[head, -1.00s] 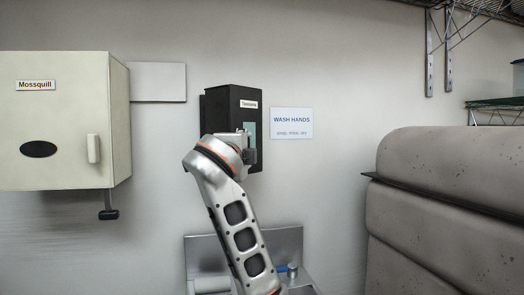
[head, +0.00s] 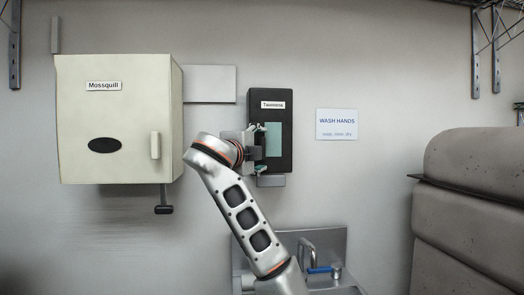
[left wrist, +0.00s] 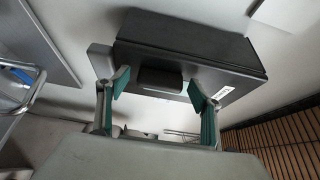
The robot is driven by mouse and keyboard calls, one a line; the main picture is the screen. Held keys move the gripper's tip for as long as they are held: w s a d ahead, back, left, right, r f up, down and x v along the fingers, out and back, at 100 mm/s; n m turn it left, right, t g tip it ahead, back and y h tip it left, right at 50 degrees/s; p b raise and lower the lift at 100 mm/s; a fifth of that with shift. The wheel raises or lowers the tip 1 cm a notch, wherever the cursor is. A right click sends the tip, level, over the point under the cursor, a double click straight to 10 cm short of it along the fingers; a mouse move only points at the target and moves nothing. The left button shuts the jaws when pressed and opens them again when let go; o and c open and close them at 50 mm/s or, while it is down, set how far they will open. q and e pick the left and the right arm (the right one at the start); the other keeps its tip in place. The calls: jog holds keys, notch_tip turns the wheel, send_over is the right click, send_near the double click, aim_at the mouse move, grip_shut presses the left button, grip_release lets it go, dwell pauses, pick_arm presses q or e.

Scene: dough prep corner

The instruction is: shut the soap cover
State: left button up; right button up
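A black wall box (head: 284,110) with a white label hangs at the centre. A cream wall box (head: 84,112) labelled "Mossquill", with a dark oval and pale handle, hangs to its left. I cannot read which one is the soap's. My left gripper (head: 267,147) is at the front of the black box, hiding part of it. In the left wrist view the black box (left wrist: 190,45) fills the top, and the open gripper's teal-padded fingers (left wrist: 159,90) stand either side of its dark raised block (left wrist: 160,79), with gaps. Both covers look closed. My right gripper is out of view.
A metal sink with a blue-handled tap (head: 319,270) is below. A "WASH HANDS" sign (head: 337,124) hangs right of the black box. A large grey padded-looking block (head: 470,220) stands at the right. A black lever (head: 163,207) hangs under the cream box.

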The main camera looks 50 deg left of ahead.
pick_arm(q)
jog(key=v, duration=1.2)
jog(key=shift+d, duration=0.1)
dwell(0.8)
